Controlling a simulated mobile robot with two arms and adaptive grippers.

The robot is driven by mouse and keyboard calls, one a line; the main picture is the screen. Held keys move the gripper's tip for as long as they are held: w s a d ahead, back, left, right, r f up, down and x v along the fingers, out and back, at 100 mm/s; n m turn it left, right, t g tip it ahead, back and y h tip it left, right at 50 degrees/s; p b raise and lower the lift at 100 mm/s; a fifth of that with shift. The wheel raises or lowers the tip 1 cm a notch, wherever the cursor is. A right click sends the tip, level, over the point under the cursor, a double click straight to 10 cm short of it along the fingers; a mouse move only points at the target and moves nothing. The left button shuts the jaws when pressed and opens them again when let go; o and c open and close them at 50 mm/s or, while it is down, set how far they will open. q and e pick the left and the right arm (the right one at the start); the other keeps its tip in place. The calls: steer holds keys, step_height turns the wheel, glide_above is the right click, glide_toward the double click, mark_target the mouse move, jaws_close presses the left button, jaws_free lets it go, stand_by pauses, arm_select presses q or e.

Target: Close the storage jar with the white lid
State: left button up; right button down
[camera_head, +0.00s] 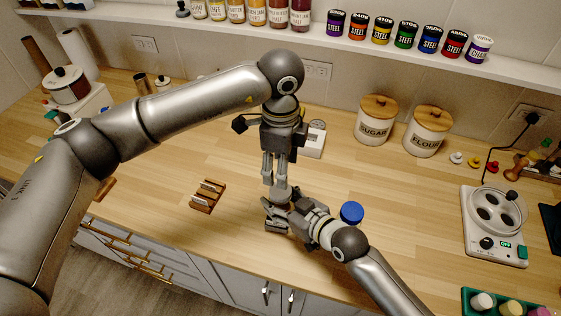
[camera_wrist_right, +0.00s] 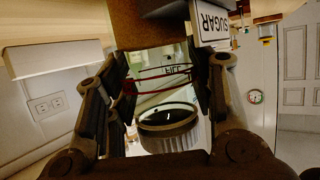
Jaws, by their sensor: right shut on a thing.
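My right gripper (camera_head: 277,208) reaches in from the lower right and is shut on a clear jar with a dark label (camera_wrist_right: 172,72), seen between its fingers in the right wrist view. A round ribbed-rim piece with a dark face (camera_wrist_right: 170,122) sits close to the jar there; I cannot tell whether it is the white lid. In the head view a pale round top (camera_head: 281,190) shows at the right gripper. My left gripper (camera_head: 275,176) points down just above it; whether its fingers touch or hold it is unclear. Grippers and arms hide most of the jar.
A blue round lid (camera_head: 351,211) is right beside my right wrist. A small wooden rack (camera_head: 206,195) stands left. The counter between is mostly clear.

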arm_select(q)
step_height(320, 180, down, 8)
steer(key=shift+r, duration=0.2)
steer(key=shift+c, duration=0.2)
steer(key=c, duration=0.8)
steer(key=m, duration=0.6)
steer(key=shift+m, duration=0.3)
steer(key=shift+c, duration=0.2)
steer(key=o, duration=1.1)
steer(key=shift+o, duration=0.2)
steer(key=shift+r, duration=0.15)
